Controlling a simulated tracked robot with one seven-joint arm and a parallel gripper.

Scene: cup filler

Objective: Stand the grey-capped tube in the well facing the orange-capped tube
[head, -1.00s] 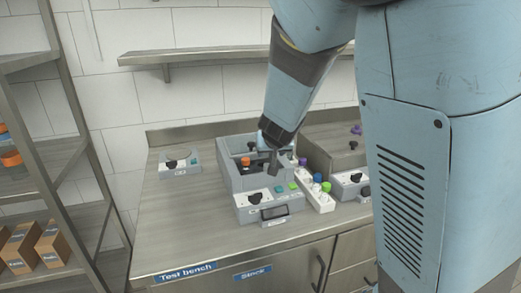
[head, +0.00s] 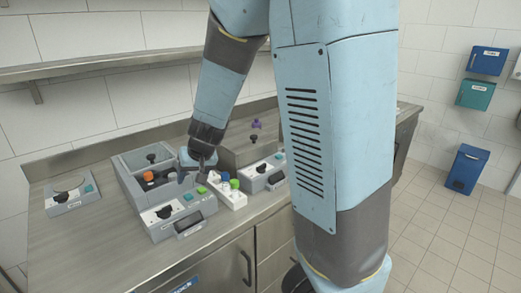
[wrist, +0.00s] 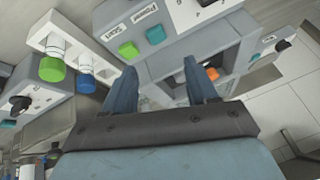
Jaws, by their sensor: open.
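The open-topped grey machine (head: 127,186) stands on the bench with a walled well area. The orange-capped tube (head: 148,176) stands inside it, only its cap clear; the cap also shows in the wrist view (wrist: 212,73), beside the right fingertip. My gripper (head: 195,171) is over the machine's right side, beside the white rack. In the wrist view my gripper (wrist: 162,68) has its fingers apart above the machine's opening, with no tube clearly held. I cannot make out a grey cap for certain; the facing well is hidden by the fingers and the machine's wall.
The white rack (head: 237,201) holds tubes with a blue cap (head: 225,176) and a green cap (head: 234,184), close to the machine's right. A control box (head: 72,195) stands left, another (head: 262,177) right. A purple piece (head: 256,123) lies behind. Bench is clear at front left.

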